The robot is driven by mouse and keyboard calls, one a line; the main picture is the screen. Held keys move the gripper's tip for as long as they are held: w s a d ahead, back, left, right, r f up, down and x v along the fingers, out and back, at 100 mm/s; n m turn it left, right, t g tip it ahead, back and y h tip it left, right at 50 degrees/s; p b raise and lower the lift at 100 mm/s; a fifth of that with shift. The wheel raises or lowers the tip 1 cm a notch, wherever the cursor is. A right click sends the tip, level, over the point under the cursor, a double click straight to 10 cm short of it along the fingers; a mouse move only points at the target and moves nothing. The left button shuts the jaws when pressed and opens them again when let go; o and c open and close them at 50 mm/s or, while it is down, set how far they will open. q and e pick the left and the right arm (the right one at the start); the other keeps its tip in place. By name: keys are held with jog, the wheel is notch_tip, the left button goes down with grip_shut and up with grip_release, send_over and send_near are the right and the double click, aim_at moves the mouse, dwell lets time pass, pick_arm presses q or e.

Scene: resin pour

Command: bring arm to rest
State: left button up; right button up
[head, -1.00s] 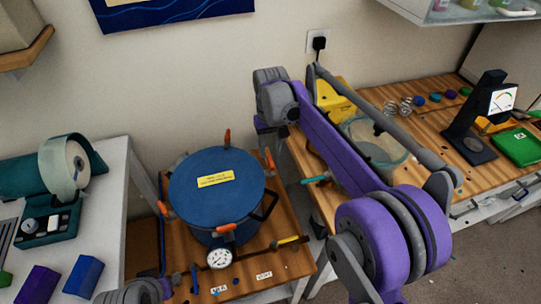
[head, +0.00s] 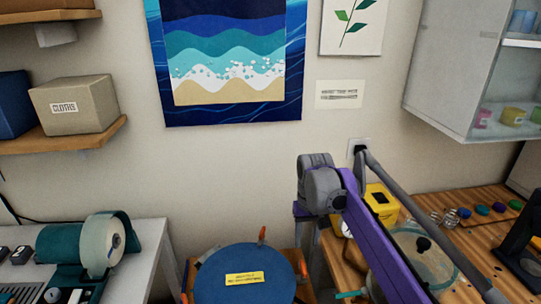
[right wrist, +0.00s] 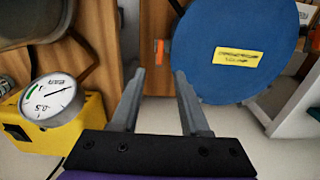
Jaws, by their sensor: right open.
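My right arm comes in from the lower right in the head view, purple and grey. Its wrist end, with the right gripper (head: 306,211), is in front of the wall, right of the blue pot's lid (head: 245,275). The fingers do not show clearly there. In the right wrist view the right gripper (right wrist: 158,75) is open, with two grey fingers apart and nothing between them. The blue lid (right wrist: 235,45) with a yellow label lies beyond and right of the fingers. My left gripper is out of view.
A yellow device (head: 382,203) stands on the right wooden bench; a yellow unit with a gauge (right wrist: 50,100) is left of the fingers in the wrist view. A white table (head: 150,262) is at left, shelves (head: 100,140) and a wall cabinet (head: 455,70) above.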

jog(key=s+d+f+t, duration=0.1)
jog(key=s+f, duration=0.3)
jog(key=s, duration=0.5)
jog(key=s+f+t, duration=0.2)
jog(key=s+f, duration=0.2)
jog(key=s, duration=0.5)
jog(key=s+d+f+t, duration=0.1)
jog(key=s+f, duration=0.3)
jog(key=s, duration=0.5)
jog(key=shift+d+t, duration=0.35)
jog(key=shift+t, duration=0.35)
jog(key=shift+o, duration=0.2)
